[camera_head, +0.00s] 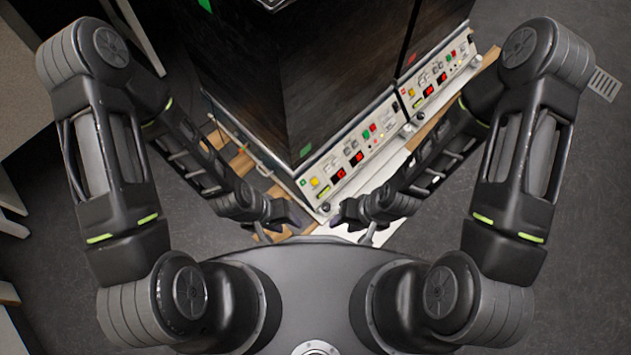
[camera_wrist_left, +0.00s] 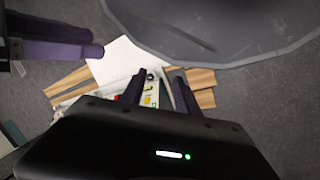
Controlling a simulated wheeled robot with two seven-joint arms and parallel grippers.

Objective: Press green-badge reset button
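The front control panel (camera_head: 350,158) bears a yellow button, red displays and small green and red buttons. A green badge (camera_head: 305,150) sits low on the dark cabinet (camera_head: 300,80) above it. A second panel (camera_head: 438,76) stands further back right, with a red badge (camera_head: 411,58) above it. I cannot tell which button is the reset. My left gripper (camera_head: 281,219) is open and empty near the front panel's left end; its parted fingers show in the left wrist view (camera_wrist_left: 158,88). My right gripper (camera_head: 357,222) is open and empty in front of the panel.
The cabinets stand on a wooden slatted rack (camera_head: 238,162) with a white board (camera_head: 345,222) at the front. A pale table (camera_head: 22,90) is at the far left.

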